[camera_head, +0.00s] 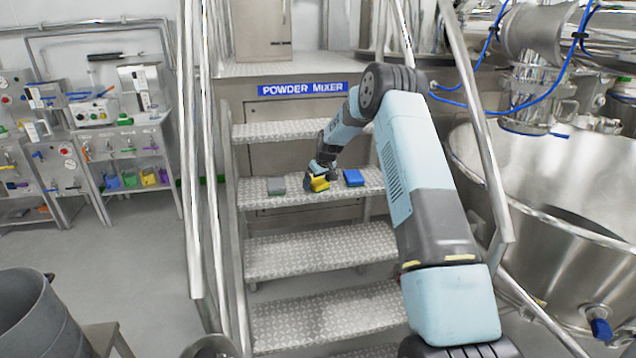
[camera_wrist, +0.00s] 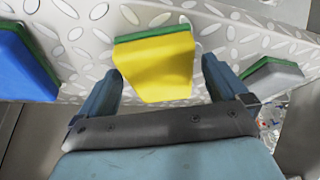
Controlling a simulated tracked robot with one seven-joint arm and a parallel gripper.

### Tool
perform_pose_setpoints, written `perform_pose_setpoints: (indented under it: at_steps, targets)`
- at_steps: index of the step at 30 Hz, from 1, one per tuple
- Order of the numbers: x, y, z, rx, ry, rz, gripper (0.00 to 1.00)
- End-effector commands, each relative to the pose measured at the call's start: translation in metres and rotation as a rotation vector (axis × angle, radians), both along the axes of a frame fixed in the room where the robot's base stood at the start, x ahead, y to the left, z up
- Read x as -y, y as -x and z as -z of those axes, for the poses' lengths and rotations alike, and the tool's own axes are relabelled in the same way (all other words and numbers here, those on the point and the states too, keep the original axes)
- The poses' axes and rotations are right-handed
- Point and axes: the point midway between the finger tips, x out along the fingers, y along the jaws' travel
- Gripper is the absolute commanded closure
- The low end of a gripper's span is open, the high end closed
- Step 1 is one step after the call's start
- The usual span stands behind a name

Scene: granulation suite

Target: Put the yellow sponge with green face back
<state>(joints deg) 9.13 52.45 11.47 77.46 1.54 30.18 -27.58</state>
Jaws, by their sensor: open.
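The yellow sponge with a green face (camera_head: 319,184) is on a metal stair tread (camera_head: 290,198), between a grey item and a blue item. In the wrist view the yellow sponge (camera_wrist: 156,66) sits ahead of and between my fingers, its green face along the far edge. My gripper (camera_head: 313,178) is at the sponge from behind in the head view. In the wrist view my gripper (camera_wrist: 160,82) is open, with one finger on each side of the sponge's near end; contact cannot be told.
A blue sponge (camera_head: 353,177) lies to the right and a grey sponge (camera_head: 276,186) to the left on the same tread. Handrails (camera_head: 478,110) flank the stairs. A shelf rack (camera_head: 135,150) with small coloured bins stands at left, a steel vessel (camera_head: 560,230) at right.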

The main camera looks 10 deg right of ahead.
Motion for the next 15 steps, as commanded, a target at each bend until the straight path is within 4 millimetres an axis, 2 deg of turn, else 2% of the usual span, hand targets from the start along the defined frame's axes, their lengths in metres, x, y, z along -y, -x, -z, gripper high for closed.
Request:
perform_pose_setpoints:
  at_steps: [5,15]
  targets:
    - [0.003,0.006,-0.019,0.002,0.0,0.0,0.0]
    - [0.013,0.029,-0.078,0.001,0.0,0.0,0.0]
